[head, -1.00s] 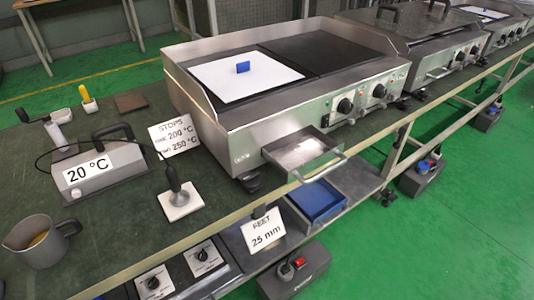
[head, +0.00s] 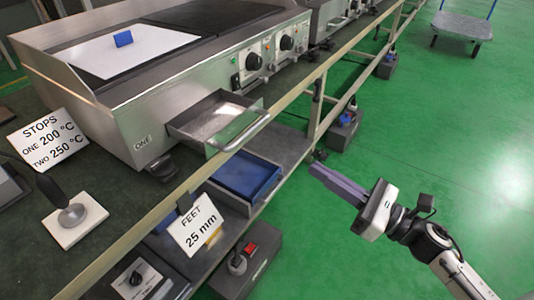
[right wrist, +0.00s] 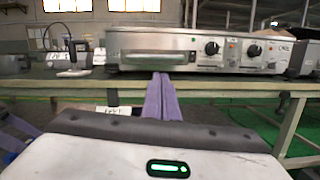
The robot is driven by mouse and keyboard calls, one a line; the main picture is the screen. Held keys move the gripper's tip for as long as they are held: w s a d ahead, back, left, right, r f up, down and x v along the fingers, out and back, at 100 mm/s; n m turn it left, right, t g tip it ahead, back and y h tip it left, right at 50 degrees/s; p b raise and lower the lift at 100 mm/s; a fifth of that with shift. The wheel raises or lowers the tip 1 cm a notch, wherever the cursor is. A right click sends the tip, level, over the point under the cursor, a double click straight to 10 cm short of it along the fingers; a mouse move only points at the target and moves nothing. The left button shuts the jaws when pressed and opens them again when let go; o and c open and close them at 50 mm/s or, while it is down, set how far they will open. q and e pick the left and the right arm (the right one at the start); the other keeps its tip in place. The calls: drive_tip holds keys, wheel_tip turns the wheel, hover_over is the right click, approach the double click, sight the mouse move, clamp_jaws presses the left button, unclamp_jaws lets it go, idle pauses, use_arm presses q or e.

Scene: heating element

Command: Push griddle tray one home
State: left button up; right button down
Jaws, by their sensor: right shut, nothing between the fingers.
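Griddle one (head: 185,85) is a steel unit on the bench, marked "ONE". Its tray (head: 215,118) is pulled out of the front and has a bar handle (head: 242,133) on its outer edge. My right gripper (head: 316,168) is shut and empty. It is to the right of the tray, apart from it, over the green floor. In the right wrist view its purple fingers (right wrist: 160,95) are together and point toward the griddle's front, and the tray front (right wrist: 158,59) shows just beyond their tips. My left gripper is not identifiable in these views.
A blue bin (head: 245,175) sits on the lower shelf beneath the tray. A "FEET 25 mm" card (head: 196,225) hangs at the bench edge. A "STOPS" card (head: 48,140) and a probe on a white block (head: 75,219) stand left.

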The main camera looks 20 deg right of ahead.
use_arm(q)
drive_tip(key=shift+d+f, duration=0.2)
drive_tip(key=shift+f, duration=0.05)
use_arm(e)
drive_tip(key=w+a+r+n, duration=0.2)
drive_tip(key=w+a, duration=0.6)
drive_tip(key=w, duration=0.2)
drive_tip(key=shift+w+a+r+g+y, duration=0.3)
drive_tip(key=shift+w+a+r+y, duration=0.05)
drive_tip(key=shift+w+r+y, duration=0.05)
